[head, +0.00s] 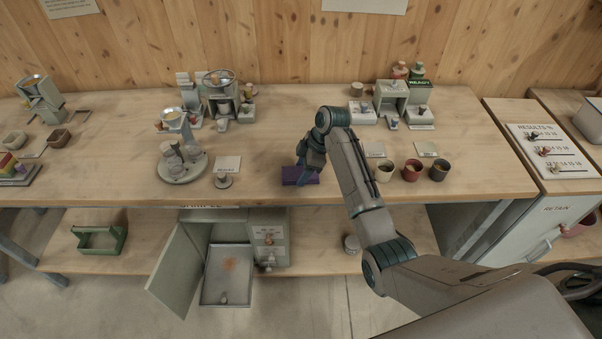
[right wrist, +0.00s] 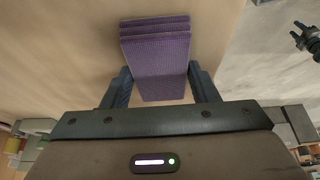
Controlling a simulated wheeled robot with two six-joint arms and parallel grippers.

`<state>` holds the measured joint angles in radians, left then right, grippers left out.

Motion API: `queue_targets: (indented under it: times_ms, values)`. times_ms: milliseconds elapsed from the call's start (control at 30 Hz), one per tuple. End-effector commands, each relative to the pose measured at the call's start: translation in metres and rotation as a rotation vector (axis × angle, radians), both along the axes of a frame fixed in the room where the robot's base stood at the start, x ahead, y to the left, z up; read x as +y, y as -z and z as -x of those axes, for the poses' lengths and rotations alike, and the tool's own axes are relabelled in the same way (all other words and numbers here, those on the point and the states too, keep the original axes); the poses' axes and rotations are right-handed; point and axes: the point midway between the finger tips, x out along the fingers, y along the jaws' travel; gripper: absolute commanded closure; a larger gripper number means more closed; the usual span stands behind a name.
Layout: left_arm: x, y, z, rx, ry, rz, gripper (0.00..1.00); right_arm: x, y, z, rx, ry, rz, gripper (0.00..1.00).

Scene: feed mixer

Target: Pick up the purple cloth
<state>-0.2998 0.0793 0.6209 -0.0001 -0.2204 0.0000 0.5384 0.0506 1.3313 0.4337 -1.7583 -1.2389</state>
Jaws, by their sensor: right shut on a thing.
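The purple cloth (head: 299,176) is folded into a flat, layered block near the front edge of the wooden bench in the head view. My right gripper (head: 307,172) reaches down onto it from above. In the right wrist view the cloth (right wrist: 157,55) sits between the two fingers of the right gripper (right wrist: 160,88), which are shut on it. I cannot tell whether the cloth is clear of the bench top. My left gripper does not show.
Three cups (head: 411,170) stand right of my arm. A round stand with small pots (head: 183,165) and a small card (head: 227,164) are to the left. Grey-green machines (head: 222,98) stand at the back. Below, a cabinet door (head: 178,270) hangs open.

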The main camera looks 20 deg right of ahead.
Motion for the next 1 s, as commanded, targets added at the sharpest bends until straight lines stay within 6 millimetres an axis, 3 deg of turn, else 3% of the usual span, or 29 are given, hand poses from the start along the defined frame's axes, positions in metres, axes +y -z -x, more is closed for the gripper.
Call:
queue_targets:
  times_ms: [267, 433, 700, 1000]
  values:
    - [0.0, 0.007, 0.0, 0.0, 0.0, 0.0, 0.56, 0.0, -0.009, -0.001, -0.003, 0.0, 0.0, 0.69]
    - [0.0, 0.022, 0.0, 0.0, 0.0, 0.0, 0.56, 0.0, -0.034, -0.001, -0.007, 0.0, 0.0, 0.69]
    - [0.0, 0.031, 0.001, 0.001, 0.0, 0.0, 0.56, 0.022, -0.039, 0.059, -0.001, -0.001, -0.002, 0.69]
    - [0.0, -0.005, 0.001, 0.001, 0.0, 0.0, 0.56, 0.044, -0.052, 0.123, 0.003, 0.0, -0.003, 0.69]
